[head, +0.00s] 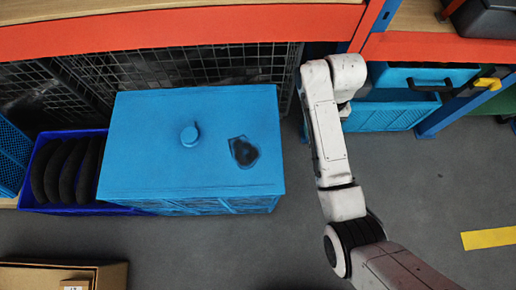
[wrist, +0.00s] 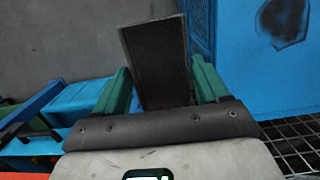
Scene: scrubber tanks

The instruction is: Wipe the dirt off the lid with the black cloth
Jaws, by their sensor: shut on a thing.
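My gripper (wrist: 160,78) has green fingers shut on the black cloth (wrist: 156,45), which sticks out beyond the fingertips. In the wrist view the cloth is apart from the dirt patch, to its left. In the head view my arm stands right of the tank and the gripper and cloth are hidden.
A dark blue crate (head: 60,209) with several black rounded pieces stands left of the tank. Orange-beamed shelving (head: 180,28) and wire mesh are behind it. A blue crate (head: 385,117) sits under the right shelf. Grey floor (head: 440,190) is clear at right; a cardboard box (head: 112,275) is at bottom left.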

